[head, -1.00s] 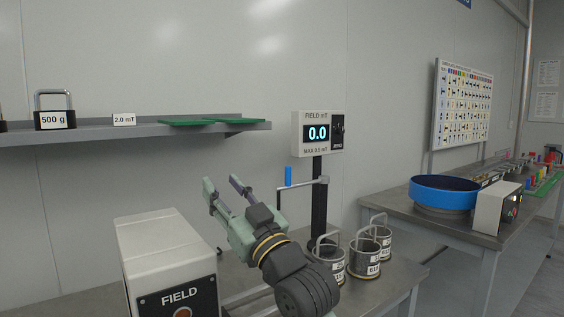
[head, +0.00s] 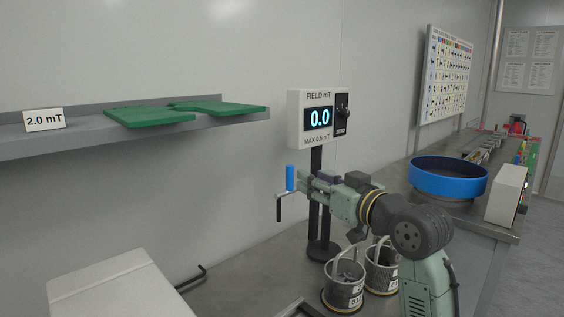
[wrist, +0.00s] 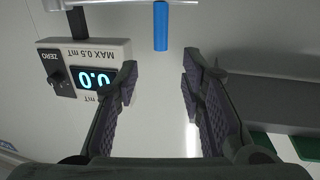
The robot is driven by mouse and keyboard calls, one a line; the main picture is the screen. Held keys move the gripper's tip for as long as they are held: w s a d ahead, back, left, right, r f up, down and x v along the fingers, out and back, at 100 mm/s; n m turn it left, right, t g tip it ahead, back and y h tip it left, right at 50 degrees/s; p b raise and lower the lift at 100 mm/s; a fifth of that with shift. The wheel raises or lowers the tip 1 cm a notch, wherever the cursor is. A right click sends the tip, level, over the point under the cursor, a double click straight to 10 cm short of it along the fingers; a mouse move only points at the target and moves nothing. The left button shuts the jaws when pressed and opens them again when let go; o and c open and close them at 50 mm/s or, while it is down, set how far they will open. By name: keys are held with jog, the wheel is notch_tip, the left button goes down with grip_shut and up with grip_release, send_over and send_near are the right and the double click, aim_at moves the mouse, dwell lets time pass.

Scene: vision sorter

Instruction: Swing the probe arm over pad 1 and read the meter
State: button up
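The field meter (head: 310,142) stands on a black post and its display reads 0.0, with "MAX 0.5 mT" below. It appears upside down at the left of the wrist view (wrist: 118,60). The probe arm (head: 293,191) is a grey bar from the post with a blue handle (head: 290,177) upright at its end. The blue handle is also at the top of the wrist view (wrist: 161,27). My gripper (wrist: 158,77) is open, and the handle lies ahead of the gap between its fingertips, apart from them. Pad 1 cannot be made out in these frames.
A shelf (head: 80,140) with green plates (head: 185,112) and a 2.0 mT label (head: 45,119) runs along the wall. Canisters with handles (head: 345,284) stand below my arm. A white box (head: 120,285) is at the lower left. A blue round bowl (head: 447,180) sits at right.

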aim_at(292, 168)
jog(key=p+x, duration=0.3)
jog(key=x, duration=0.5)
jog(key=shift+w+a+r, duration=0.15)
jog(key=shift+a, duration=0.05)
jog(key=shift+x, duration=0.8)
grip_shut()
